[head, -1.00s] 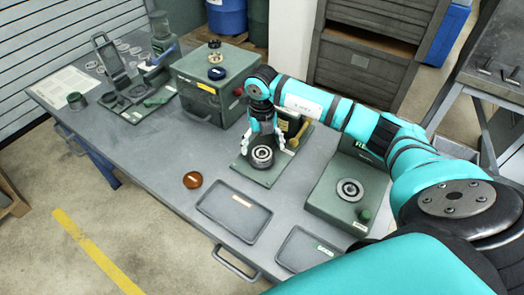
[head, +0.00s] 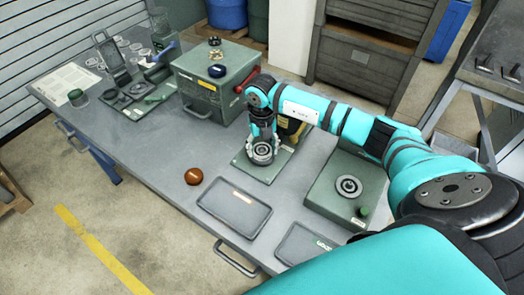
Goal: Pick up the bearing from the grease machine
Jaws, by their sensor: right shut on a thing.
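The bearing (head: 262,152) is a metal ring on the green base plate of the grease machine (head: 271,168), in the middle of the head view. My right gripper (head: 262,158) points down over it, its fingers shut around the bearing's outside. Whether the bearing is clear of the plate I cannot tell. The upright part of the grease machine is partly hidden behind my right arm. My left gripper is not in view.
A second machine (head: 342,188) with a ring on top stands to the right. Two grey trays (head: 234,207) lie at the table's front edge. A brown round item (head: 194,176) sits left of the base plate. A green drawer box (head: 205,90) stands behind.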

